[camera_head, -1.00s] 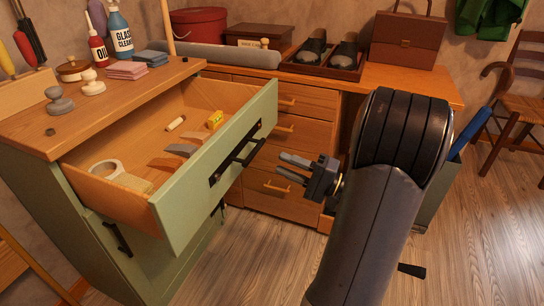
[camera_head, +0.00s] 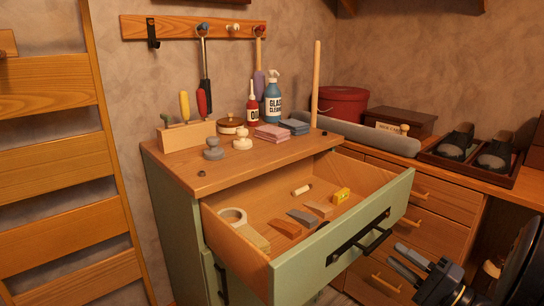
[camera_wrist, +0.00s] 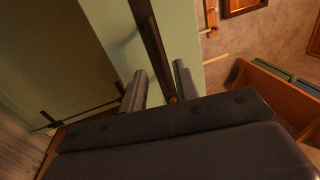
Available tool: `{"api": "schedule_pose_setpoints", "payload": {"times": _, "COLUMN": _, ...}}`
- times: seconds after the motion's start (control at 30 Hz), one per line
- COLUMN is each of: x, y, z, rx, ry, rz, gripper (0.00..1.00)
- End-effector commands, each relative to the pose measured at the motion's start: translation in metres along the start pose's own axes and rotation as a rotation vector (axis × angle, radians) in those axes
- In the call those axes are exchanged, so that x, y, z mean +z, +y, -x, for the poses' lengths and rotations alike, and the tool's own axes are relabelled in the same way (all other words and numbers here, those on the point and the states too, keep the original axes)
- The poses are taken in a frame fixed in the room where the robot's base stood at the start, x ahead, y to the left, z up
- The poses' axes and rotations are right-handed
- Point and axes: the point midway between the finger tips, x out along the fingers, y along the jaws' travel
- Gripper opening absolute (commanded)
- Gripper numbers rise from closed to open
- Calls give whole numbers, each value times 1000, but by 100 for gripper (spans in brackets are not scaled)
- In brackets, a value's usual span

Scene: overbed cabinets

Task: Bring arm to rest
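My gripper (camera_head: 394,254) is at the lower right of the head view, just right of the pulled-out green drawer (camera_head: 300,272). Its two fingers are apart, with nothing seen held. In the wrist view, the fingers (camera_wrist: 158,68) show on either side of a dark bar handle (camera_wrist: 150,35) on a green front. The head view shows the drawer's black handle (camera_head: 358,246) to the left of the fingertips, seemingly apart from them. My arm runs off the right edge, so most of it is hidden.
The open drawer holds a tape roll (camera_head: 233,216), several small blocks and a yellow item (camera_head: 341,195). Bottles, cloths and stamps stand on the cabinet top (camera_head: 188,176). Wooden drawers (camera_head: 440,197) stand behind my gripper. A slatted wooden frame (camera_head: 55,160) is at the left.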

Motion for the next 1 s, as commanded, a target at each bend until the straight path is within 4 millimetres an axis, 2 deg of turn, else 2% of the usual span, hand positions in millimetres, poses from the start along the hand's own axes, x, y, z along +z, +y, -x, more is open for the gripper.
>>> {"api": "schedule_pose_setpoints", "payload": {"times": 0.2, "x": 1, "y": 1, "z": -36, "rx": -1, "ry": -4, "rz": 1, "gripper": 29}}
{"api": "schedule_pose_setpoints", "payload": {"times": 0.43, "x": 0, "y": 0, "z": -60, "rx": -1, "ry": -1, "rz": 1, "gripper": 29}}
{"api": "schedule_pose_setpoints", "payload": {"times": 1.0, "x": 1, "y": 2, "z": -65, "rx": 2, "ry": 1, "rz": -7, "gripper": 29}}
